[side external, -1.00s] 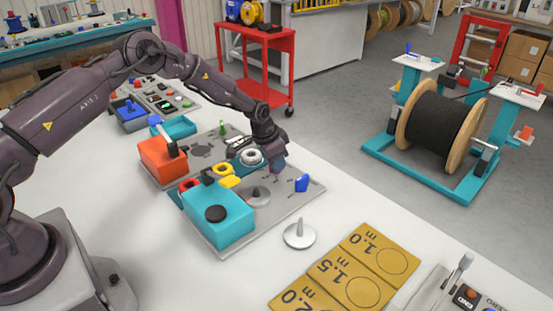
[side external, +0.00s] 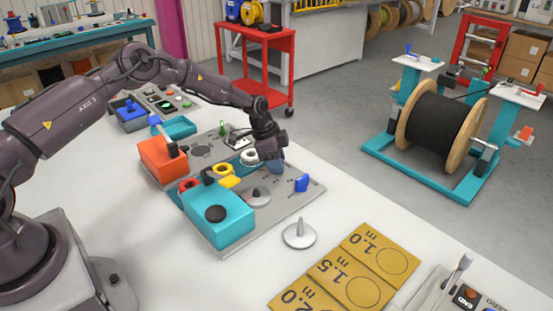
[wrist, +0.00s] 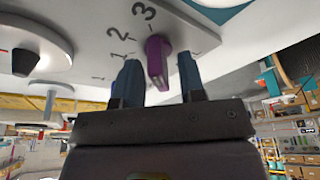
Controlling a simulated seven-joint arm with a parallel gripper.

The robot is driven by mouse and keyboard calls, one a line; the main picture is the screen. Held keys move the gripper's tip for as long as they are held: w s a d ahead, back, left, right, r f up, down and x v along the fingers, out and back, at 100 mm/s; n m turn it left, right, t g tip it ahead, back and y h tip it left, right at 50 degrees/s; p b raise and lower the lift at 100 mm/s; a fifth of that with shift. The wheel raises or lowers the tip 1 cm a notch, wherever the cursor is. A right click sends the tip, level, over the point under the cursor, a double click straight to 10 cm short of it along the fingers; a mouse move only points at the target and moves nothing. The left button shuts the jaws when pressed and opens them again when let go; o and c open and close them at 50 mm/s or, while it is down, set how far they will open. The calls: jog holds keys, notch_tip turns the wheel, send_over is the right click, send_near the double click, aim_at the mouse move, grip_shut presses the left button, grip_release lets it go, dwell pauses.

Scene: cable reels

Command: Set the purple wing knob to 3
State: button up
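The purple wing knob (wrist: 157,62) sits on a pale grey panel in the wrist view. The numerals 1, 2 and 3 are printed around one side of it. I cannot tell for sure which numeral it points at. My gripper (wrist: 160,68) is open, with one dark blue finger on each side of the knob. Gaps show between the fingers and the knob, so it is not clamped. In the side view my gripper (side external: 277,163) is low over the grey panel (side external: 300,204), and its fingers hide the knob.
A blue knob (side external: 301,183) stands close by, with a grey round knob (side external: 257,196) and a white ring (side external: 250,157) around the gripper. A teal box (side external: 217,215) and an orange box (side external: 162,160) rise on the panel's left. A loose grey disc with a stem (side external: 299,235) lies on the table.

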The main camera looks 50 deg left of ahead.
notch_tip(320, 180, up, 7)
jog(key=shift+r, duration=0.1)
dwell(0.3)
dwell(1.1)
